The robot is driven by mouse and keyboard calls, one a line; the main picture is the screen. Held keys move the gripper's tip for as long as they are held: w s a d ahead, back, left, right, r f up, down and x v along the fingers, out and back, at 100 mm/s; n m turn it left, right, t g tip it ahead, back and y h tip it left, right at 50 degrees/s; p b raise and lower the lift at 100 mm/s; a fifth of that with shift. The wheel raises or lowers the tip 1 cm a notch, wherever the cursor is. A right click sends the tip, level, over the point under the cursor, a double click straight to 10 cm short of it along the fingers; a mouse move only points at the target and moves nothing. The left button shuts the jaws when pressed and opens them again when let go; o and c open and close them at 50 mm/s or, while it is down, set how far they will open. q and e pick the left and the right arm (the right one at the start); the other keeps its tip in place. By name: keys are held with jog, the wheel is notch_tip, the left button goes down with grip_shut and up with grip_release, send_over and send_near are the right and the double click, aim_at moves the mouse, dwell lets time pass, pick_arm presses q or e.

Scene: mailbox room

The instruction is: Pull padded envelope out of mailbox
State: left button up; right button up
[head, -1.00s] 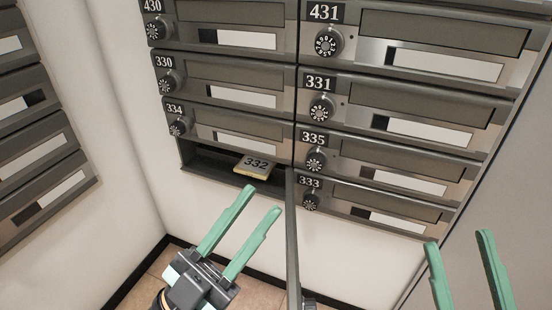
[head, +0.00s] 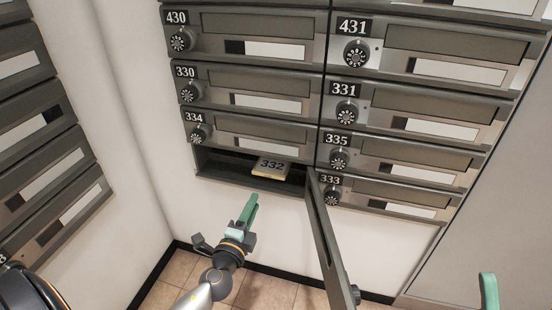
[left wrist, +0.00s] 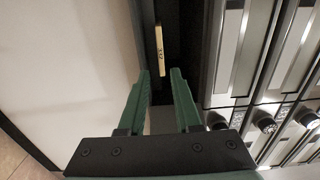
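The padded envelope (head: 271,167), yellowish and marked 332, lies in the open bottom-left mailbox (head: 215,173), its front end at the opening. In the left wrist view the envelope (left wrist: 159,52) shows as a thin upright strip beyond the fingertips, roughly in line with the gap between them. My left gripper (head: 251,203) is below and in front of the opening, its fingers seen edge-on in the head view. The left wrist view shows it open and empty (left wrist: 160,73), apart from the envelope. One green finger of my right gripper (head: 488,290) shows at the lower right; the rest is cut off.
The open mailbox door (head: 328,235) hangs out toward me, just right of the opening and my left gripper. Closed mailboxes (head: 258,85) are above and to the right. Another mailbox bank (head: 45,150) is on the left wall. Space below the opening is free.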

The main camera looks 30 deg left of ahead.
aim_at(268, 175)
pick_arm(q)
jog(key=x, duration=0.7)
jog(key=shift+w+r+p, duration=0.1)
jog(key=shift+w+p, duration=0.2)
jog(key=shift+w, duration=0.05)
jog(key=b+x, duration=0.1)
jog(key=x, duration=0.2)
jog(key=shift+w, duration=0.3)
jog(key=shift+w+a, duration=0.2)
jog(key=shift+w, duration=0.45)
jog(key=shift+c, duration=0.2)
grip_shut()
dwell(0.5)
jog(key=shift+r, duration=0.25)
jog(key=shift+s, duration=0.1)
